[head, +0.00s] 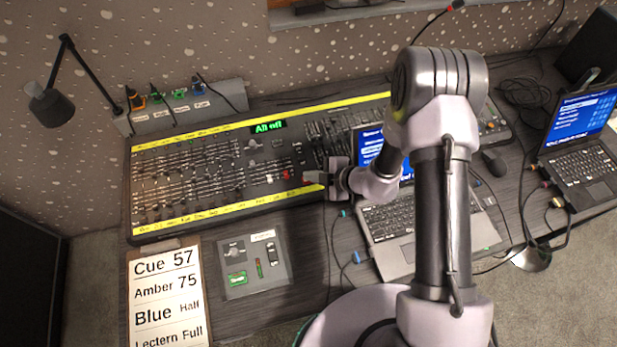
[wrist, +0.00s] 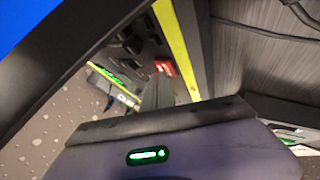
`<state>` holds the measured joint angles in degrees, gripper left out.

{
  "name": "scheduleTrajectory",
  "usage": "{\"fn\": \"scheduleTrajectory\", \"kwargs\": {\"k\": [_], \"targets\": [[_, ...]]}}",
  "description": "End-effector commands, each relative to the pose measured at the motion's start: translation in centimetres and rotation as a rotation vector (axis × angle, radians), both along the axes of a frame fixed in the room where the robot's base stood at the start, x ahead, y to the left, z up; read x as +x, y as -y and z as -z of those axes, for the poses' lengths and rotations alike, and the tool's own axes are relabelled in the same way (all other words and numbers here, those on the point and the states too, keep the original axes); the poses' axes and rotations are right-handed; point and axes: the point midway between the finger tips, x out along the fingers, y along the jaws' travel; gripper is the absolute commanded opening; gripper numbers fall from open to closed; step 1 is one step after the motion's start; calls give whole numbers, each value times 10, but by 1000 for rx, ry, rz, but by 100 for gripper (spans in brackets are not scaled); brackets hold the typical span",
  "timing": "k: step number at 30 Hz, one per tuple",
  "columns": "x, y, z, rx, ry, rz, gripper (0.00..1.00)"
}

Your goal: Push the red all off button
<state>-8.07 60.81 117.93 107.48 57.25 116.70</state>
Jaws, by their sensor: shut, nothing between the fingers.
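The red all off button is small and red and glows in the wrist view (wrist: 164,68), just beyond the tips of my gripper (wrist: 158,80). In the head view a small red patch (head: 286,175) shows on the lighting console (head: 190,217), just left of my gripper (head: 310,177). My gripper is shut and empty, and its closed fingers point left, low over the console. I cannot tell whether the fingertips touch the button. A green display (head: 268,126) on the console reads "All off".
A laptop (head: 408,250) stands open under my arm, right of the fingers. A second laptop (head: 580,165) is at the right. A clipboard (head: 140,256) with cues and a small grey panel (head: 255,282) lie in front of the console. Cables cross the desk.

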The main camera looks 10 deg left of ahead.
Motion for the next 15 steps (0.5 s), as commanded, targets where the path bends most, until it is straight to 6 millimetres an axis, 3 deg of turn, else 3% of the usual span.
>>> {"fn": "scheduleTrajectory", "kwargs": {"k": [15], "targets": [[-1,1,-18,0,0,0,0]]}}
